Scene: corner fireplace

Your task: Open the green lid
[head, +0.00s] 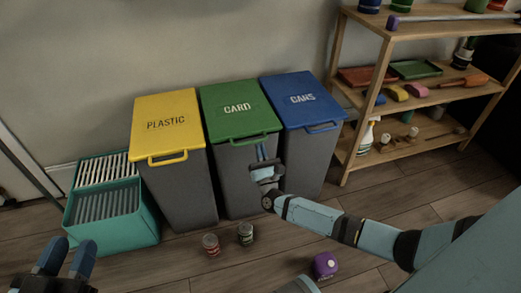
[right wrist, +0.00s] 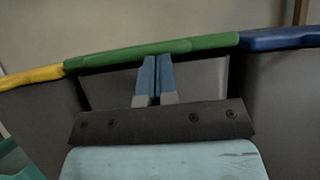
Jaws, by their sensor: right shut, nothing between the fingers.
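The green lid (head: 237,108), marked CARD, lies closed on the middle grey bin (head: 244,180). A green handle loop (head: 250,138) sticks out from its front edge. My right gripper (head: 262,153) is in front of that bin, just below the handle, with its fingers pointing up toward it. In the right wrist view the blue fingers (right wrist: 155,72) are together and empty, their tips close under the green front edge (right wrist: 160,50). I cannot tell whether they touch it. My left gripper (head: 70,258) is at the lower left, its fingers apart and empty, away from the bins.
A yellow PLASTIC bin lid (head: 165,118) and a blue CANS lid (head: 302,95) flank the green one closely. A teal crate (head: 125,228) stands left. Two cans (head: 211,244) (head: 245,235) and a purple item (head: 325,264) lie on the floor. A wooden shelf (head: 375,80) stands right.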

